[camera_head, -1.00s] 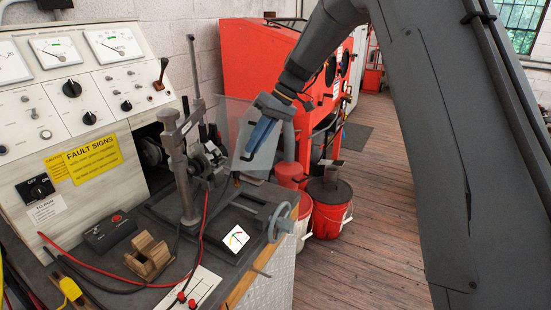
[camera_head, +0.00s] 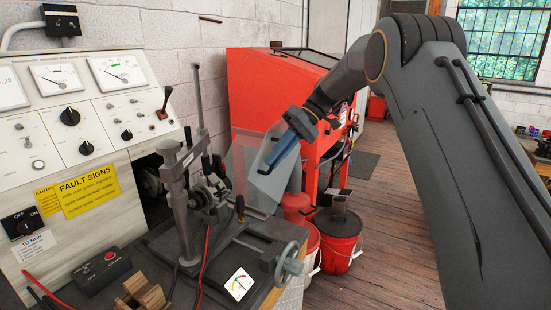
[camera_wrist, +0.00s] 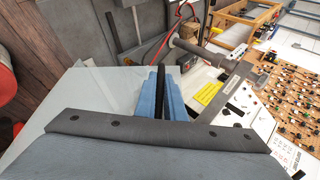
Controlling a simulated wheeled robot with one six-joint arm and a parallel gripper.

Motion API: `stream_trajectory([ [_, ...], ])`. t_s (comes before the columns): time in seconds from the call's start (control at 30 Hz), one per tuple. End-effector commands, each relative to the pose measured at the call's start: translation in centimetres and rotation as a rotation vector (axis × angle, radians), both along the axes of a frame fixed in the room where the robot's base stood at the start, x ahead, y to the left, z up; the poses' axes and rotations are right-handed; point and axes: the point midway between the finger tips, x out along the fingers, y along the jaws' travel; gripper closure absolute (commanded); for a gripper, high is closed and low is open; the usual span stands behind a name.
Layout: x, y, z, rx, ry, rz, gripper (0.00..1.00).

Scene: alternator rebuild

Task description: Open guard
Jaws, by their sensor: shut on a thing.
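The guard (camera_head: 262,187) is a clear, see-through panel above the right end of the bench machine, standing tilted outward. It also shows in the wrist view as a pale panel (camera_wrist: 92,108). My gripper (camera_head: 272,163) has blue fingers at the guard's upper right part. In the wrist view the gripper (camera_wrist: 160,80) is shut on a thin black bar (camera_wrist: 159,76) that appears to be the guard's handle. The bar's far end and the guard's hinge are hard to make out.
The bench machine has a handwheel (camera_head: 289,265) and an upright post (camera_head: 182,205). A test panel (camera_head: 85,150) stands at left. A red cabinet (camera_head: 275,95) and red buckets (camera_head: 338,232) are behind. Wooden floor (camera_head: 390,240) is clear at right.

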Motion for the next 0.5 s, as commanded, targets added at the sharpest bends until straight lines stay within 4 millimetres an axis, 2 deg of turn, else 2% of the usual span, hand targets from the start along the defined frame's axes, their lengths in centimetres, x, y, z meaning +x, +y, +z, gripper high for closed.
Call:
stream_trajectory([
  [0.07, 0.17, 0.26, 0.08, 0.005, -0.005, -0.004, 1.0],
  [0.1, 0.18, 0.23, 0.08, 0.005, -0.006, -0.005, 0.87],
  [0.2, 0.18, 0.1, 0.08, 0.004, -0.005, -0.005, 0.72],
  [0.5, 0.22, -0.26, 0.12, 0.003, -0.003, -0.007, 0.72],
])
